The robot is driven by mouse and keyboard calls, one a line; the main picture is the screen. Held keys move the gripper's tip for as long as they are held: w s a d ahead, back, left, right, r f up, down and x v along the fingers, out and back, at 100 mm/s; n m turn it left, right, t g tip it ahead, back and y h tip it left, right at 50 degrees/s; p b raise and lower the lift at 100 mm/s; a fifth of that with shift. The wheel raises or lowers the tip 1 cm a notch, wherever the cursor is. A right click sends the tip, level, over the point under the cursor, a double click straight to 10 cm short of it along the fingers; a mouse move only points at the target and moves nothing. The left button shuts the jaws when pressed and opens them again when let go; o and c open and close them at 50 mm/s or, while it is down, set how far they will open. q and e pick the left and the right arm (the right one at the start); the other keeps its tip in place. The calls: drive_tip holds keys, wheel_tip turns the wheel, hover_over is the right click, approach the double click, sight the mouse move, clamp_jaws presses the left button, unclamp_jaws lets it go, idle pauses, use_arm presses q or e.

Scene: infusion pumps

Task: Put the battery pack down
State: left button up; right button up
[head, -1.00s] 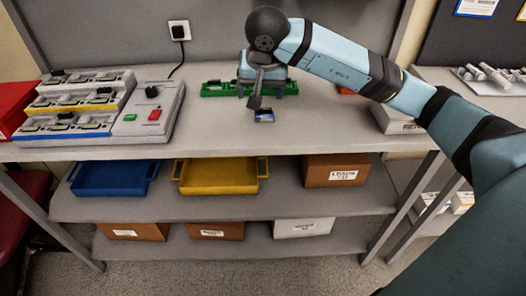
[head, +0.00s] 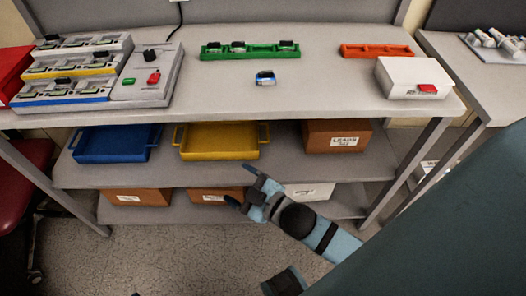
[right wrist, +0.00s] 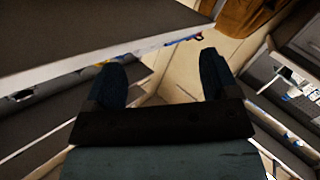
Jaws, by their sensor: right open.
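The battery pack (head: 265,78), small with a dark top and a blue and white front, sits on the grey bench top in front of the green rack. Nothing touches it. My right gripper (head: 240,188) is open and empty, low in front of the lower shelves and well below and in front of the pack. The right wrist view shows its two dark fingers (right wrist: 160,80) spread apart with nothing between them. My left gripper is not in view.
The green rack (head: 222,54) holds several packs. A tiered charger (head: 148,92) stands at left, an orange rack (head: 377,51) and white box (head: 412,79) at right. Blue (head: 115,155) and yellow (head: 217,154) trays and a brown box (head: 335,147) occupy the shelf below.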

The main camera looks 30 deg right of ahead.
drive_tip(key=s+f+m+g+h, duration=0.1)
drive_tip(key=s+f+m+g, duration=0.3)
drive_tip(key=s+f+m, duration=0.2)
wheel_tip(320, 180, down, 3)
drive_tip(key=shift+s+d+r+g+h, duration=0.1)
drive_tip(key=shift+s+d+g+h, duration=0.3)
drive_tip(key=shift+s, duration=0.55)
use_arm(q)
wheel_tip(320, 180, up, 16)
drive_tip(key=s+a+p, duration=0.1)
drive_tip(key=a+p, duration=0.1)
drive_tip(key=p, duration=2.1)
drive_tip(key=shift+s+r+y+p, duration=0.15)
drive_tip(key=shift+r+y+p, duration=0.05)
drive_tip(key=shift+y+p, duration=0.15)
use_arm(e)
wheel_tip(320, 180, up, 16)
drive_tip(key=s+d, duration=0.1)
drive_tip(key=shift+d+r, duration=0.15)
drive_tip(key=shift+d, duration=0.25)
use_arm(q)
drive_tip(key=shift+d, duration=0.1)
use_arm(e)
drive_tip(key=shift+s, duration=0.1)
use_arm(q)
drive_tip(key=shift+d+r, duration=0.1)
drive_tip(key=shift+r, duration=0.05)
use_arm(e)
drive_tip(key=shift+a+r, duration=0.1)
drive_tip(key=shift+r, duration=0.15)
